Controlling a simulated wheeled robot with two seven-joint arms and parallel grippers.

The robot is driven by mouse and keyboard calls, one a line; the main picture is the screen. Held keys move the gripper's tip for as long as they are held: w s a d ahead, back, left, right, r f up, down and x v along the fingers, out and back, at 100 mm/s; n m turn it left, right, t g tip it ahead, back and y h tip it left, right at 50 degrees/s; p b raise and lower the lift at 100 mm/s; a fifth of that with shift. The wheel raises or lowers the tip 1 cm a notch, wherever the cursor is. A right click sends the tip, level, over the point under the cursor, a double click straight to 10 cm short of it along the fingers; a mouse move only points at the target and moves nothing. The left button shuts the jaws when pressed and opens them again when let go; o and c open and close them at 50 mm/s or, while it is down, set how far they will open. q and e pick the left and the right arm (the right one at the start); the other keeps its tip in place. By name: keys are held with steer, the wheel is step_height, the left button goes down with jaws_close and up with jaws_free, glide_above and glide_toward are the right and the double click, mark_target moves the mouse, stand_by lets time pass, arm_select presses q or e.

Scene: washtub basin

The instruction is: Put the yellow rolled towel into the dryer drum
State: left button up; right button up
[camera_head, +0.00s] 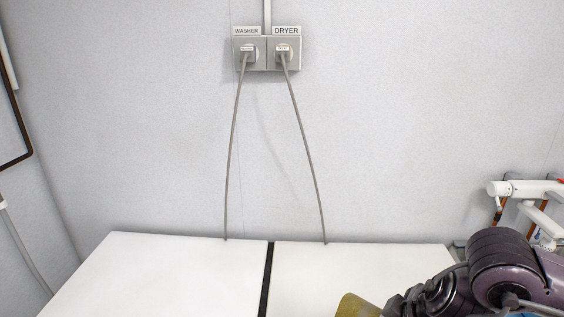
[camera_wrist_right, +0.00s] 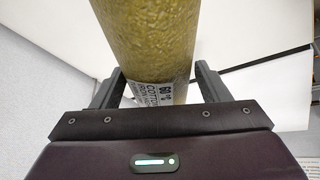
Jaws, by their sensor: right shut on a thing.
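The yellow rolled towel (camera_wrist_right: 150,35) is between the two fingers of my right gripper (camera_wrist_right: 160,82), which is shut on it. A white printed label shows near its close end in the right wrist view. In the head view, part of the towel (camera_head: 356,306) shows at the bottom edge, beside my right gripper (camera_head: 388,308). The towel is over the right white machine top (camera_head: 345,270); its height above the top is hard to tell. The dryer drum and its opening are not in view. My left gripper is not in view.
A left white machine top (camera_head: 170,270) stands beside the right one, with a dark gap between. Two cords run up to an outlet box (camera_head: 267,53) labelled WASHER and DRYER. White pipes (camera_head: 525,189) stand at the right. The visible left top is clear.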

steer(key=shift+r, duration=0.1)
steer(key=w+d+r+m+h+p, duration=0.45)
steer(key=w+d+m+p, duration=0.5)
steer(key=p, duration=0.45)
steer(key=shift+m, duration=0.55)
steer(key=f+b, duration=0.3)
steer(key=f, duration=0.2)
steer(key=s+d+f+b, duration=0.1)
steer(key=f+b, duration=0.1)
steer(key=f, duration=0.2)
steer(key=d+f+b, duration=0.1)
steer(key=f+b, duration=0.2)
steer(key=f, duration=0.2)
steer(key=shift+s+f+b, duration=0.3)
steer(key=shift+s+b, duration=0.05)
steer(key=shift+s, duration=0.05)
steer(key=shift+d+f, duration=0.1)
steer(key=shift+f, duration=0.3)
steer(key=shift+f+b, duration=0.8)
steer(key=shift+f, duration=1.25)
